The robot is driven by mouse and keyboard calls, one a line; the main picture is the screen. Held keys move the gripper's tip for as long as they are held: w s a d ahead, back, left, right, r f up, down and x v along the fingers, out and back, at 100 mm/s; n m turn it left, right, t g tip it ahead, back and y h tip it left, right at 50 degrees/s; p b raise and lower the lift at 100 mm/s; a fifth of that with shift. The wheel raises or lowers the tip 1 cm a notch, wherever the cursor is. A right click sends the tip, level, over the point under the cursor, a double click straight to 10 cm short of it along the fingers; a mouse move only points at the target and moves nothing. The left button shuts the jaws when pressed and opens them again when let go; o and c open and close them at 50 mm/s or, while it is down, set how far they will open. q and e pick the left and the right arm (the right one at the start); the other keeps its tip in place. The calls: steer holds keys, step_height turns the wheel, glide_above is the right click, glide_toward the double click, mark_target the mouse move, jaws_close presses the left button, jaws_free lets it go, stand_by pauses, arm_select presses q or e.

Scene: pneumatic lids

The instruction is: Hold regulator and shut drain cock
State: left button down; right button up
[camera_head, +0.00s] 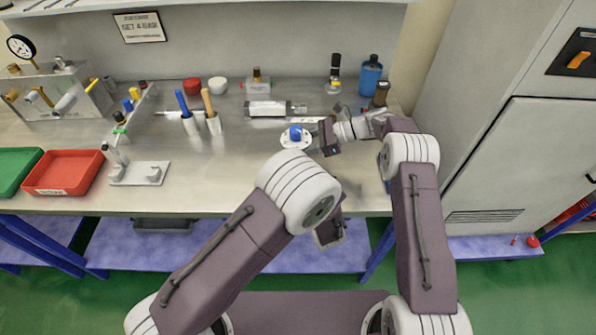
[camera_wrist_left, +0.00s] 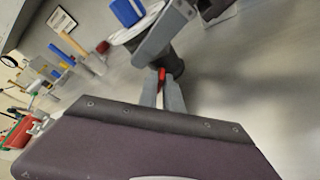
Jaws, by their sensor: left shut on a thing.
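The regulator has a white round top with a blue block (camera_head: 296,132). It also shows at the top of the left wrist view (camera_wrist_left: 127,12), with a dark cylindrical body (camera_wrist_left: 174,64) below. A small red drain cock (camera_wrist_left: 161,74) is low on that body. My left gripper (camera_wrist_left: 160,85) has its grey fingers shut around the red cock; in the head view my left arm hides this grip. My right gripper (camera_head: 324,138) is at the right side of the regulator, with a grey finger across its body. Whether it is closed on it cannot be told.
A blue bottle (camera_head: 370,76) and a dark jar (camera_head: 380,94) stand at the back right. Several handled tools stand left. A red tray (camera_head: 64,172) sits far left. A grey cabinet (camera_head: 500,150) borders the right.

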arm_select(q)
steer(key=c, duration=1.9)
jaws_free()
steer(key=v, duration=1.2)
